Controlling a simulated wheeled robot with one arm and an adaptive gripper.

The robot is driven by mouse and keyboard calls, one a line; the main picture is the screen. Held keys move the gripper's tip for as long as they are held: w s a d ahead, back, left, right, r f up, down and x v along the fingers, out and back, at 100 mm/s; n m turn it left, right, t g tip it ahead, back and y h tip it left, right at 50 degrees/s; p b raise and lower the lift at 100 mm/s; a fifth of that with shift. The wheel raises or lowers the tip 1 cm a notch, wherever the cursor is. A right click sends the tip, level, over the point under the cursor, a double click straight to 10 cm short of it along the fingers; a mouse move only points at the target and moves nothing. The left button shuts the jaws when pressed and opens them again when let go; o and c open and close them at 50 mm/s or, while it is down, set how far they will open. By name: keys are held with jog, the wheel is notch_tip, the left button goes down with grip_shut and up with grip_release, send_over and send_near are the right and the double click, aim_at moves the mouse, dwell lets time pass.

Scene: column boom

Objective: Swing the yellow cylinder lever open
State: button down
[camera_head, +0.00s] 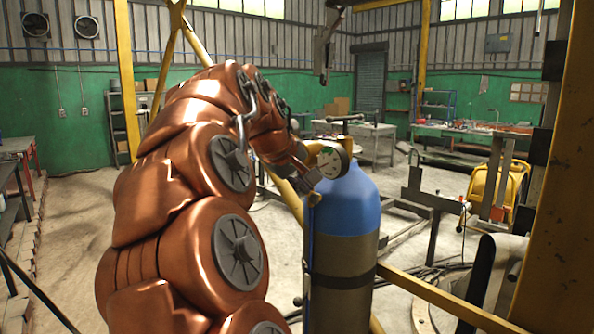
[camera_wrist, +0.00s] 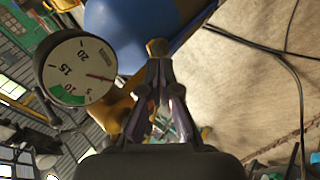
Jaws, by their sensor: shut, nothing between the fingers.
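The gas cylinder (camera_head: 342,225) stands upright right of my arm in the head view, with a blue top and a grey-brown lower body. Its blue top also shows in the wrist view (camera_wrist: 125,25). A yellow fitting (camera_head: 316,148) sits at its top, beside a round white gauge (camera_head: 333,162); the gauge is large at left in the wrist view (camera_wrist: 77,69). I cannot tell which yellow part is the lever. My gripper (camera_head: 309,180) is at the cylinder's upper left. In the wrist view my gripper (camera_wrist: 158,62) is shut and empty, its tips by a small brass knob (camera_wrist: 157,46).
A yellow rail (camera_head: 450,305) runs low at right, near a yellow bucket (camera_head: 497,185). A large yellow post (camera_head: 560,200) fills the right edge. Open concrete floor (camera_head: 70,230) lies at left.

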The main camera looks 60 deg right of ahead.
aim_at(312, 197)
jog(key=shift+p+x, duration=0.4)
jog(key=shift+x, duration=1.25)
jog(key=shift+f, duration=0.1)
jog(key=shift+f+t+b, duration=0.1)
jog(key=shift+t+b, duration=0.2)
jog(key=shift+b, duration=0.25)
